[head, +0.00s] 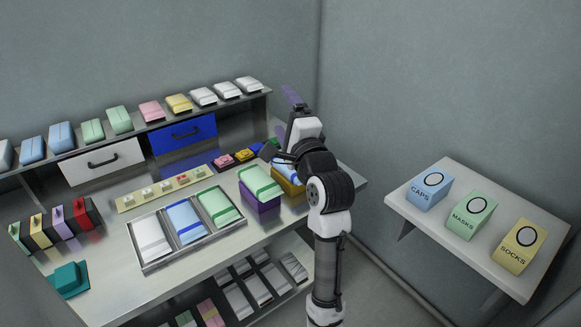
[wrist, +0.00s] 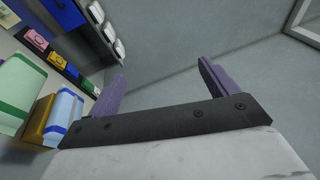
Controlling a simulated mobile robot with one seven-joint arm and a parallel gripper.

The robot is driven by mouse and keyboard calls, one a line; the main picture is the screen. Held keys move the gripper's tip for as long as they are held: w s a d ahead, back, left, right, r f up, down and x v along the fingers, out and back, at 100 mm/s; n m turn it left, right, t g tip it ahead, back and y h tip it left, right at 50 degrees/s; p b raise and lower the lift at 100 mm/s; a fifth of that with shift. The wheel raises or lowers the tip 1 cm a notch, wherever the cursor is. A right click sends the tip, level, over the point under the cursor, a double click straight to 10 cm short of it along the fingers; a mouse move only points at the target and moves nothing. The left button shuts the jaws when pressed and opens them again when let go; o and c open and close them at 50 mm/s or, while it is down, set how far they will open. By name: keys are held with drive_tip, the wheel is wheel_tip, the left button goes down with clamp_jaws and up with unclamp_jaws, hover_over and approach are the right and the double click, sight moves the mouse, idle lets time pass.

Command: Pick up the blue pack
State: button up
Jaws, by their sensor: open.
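Several packs are blue. Another blue pack (head: 187,221) lies in the middle compartment of a grey tray (head: 143,264), between a white and a green pack. More blue packs (head: 61,138) stand on the upper shelf at left. My gripper (wrist: 158,80) is open and empty, its purple fingers apart, raised above the right end of the bench in the head view (head: 293,96).
A green pack (head: 260,183) lies on a purple box (head: 260,203) beside the gold box. A blue drawer (head: 183,134) is under the shelf. A side table at right holds CAPS (head: 429,190), MASKS (head: 471,214) and SOCKS (head: 520,246) boxes. Open air surrounds my fingers.

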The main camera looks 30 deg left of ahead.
drive_tip(key=w+d+f+m+g+h, duration=0.2)
drive_tip(key=d+f+m+g, duration=0.2)
drive_tip(key=d+f+m, duration=0.4)
drive_tip(key=w+d+f+m+g+h, duration=0.25)
drive_tip(key=f+m, duration=0.35)
drive_tip(key=f, duration=0.4)
drive_tip(key=shift+g+y, duration=0.25)
drive_tip(key=shift+y, duration=0.1)
drive_tip(key=x, duration=0.2)
drive_tip(key=p+x, duration=0.1)
drive_tip(key=x, duration=0.4)
drive_tip(key=shift+w+a, duration=0.15)
drive_tip(key=shift+w, duration=0.2)
drive_tip(key=shift+p+x, duration=1)
drive_tip(key=shift+x, duration=1.85)
drive_tip(key=shift+w+f, duration=0.1)
drive_tip(key=shift+f, duration=0.05)
drive_tip(key=c, duration=1.1)
